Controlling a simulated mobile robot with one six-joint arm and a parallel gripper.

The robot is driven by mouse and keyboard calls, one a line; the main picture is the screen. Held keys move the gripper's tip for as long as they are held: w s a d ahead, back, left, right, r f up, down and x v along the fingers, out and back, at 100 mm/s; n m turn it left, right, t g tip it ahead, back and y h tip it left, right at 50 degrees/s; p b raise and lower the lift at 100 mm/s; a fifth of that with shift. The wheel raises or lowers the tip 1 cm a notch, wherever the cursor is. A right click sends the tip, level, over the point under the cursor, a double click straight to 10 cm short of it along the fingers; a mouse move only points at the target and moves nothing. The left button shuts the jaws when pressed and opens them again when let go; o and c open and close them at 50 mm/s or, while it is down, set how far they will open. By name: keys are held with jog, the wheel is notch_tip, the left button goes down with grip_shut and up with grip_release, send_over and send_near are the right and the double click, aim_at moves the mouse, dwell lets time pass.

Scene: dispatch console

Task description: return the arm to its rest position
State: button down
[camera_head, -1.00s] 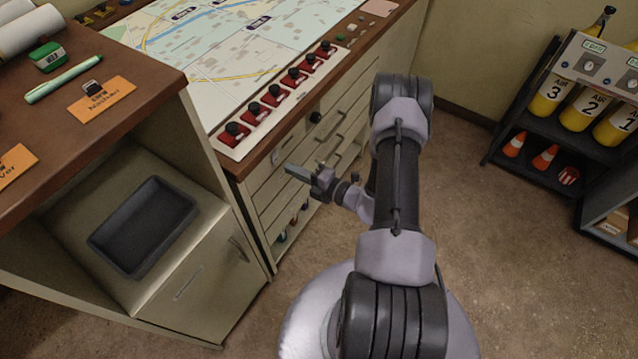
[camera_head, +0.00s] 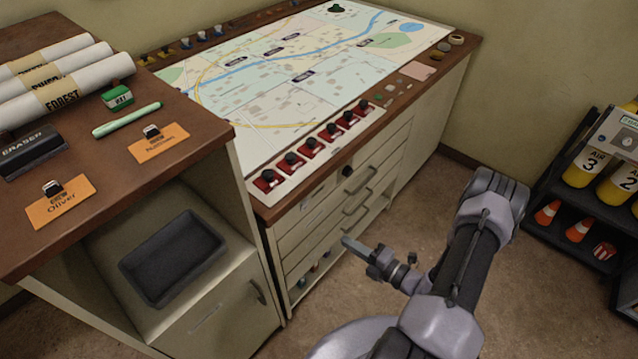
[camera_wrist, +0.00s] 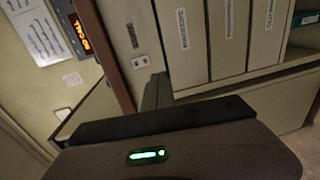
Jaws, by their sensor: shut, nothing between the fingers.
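My gripper (camera_head: 352,246) is in the head view, at the end of my folded arm. It points left toward the drawers of the map console and stands in front of them, apart from any object as far as I can tell. Its fingers are together and hold nothing. In the wrist view, the dark gripper body fills the lower part, with a green light on it, and the shut fingers (camera_wrist: 155,92) reach up from it.
The map console (camera_head: 438,113) has a row of red switches along its front edge. A brown desk (camera_head: 200,112) at left bears rolled maps, a green marker and orange name cards. A dark tray (camera_head: 215,240) sits below it. A rack (camera_head: 545,190) with yellow cylinders and cones stands right.

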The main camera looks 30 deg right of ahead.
jog(key=w+a+r+n+g+y, duration=0.1)
jog(key=a+r+n+g+y, duration=0.2)
jog(key=a+r+n+g, duration=0.5)
jog(key=w+a+r+n+g+y, duration=0.15)
jog(key=a+r+n+y, duration=0.35)
jog(key=r+n, duration=0.8)
jog(key=s+a+r+n+h, duration=0.4)
jog(key=s+r+n, duration=0.3)
jog(key=n, duration=0.5)
jog(key=s+a+r+n+h, duration=0.4)
jog(key=s+r+n+h, duration=0.3)
jog(key=n, duration=0.5)
notch_tip(320, 180, up, 3)
jog(key=shift+s+a+f+n+h, duration=0.1)
jog(key=shift+s+a+n+h, duration=0.25)
jog(key=shift+s, duration=0.2)
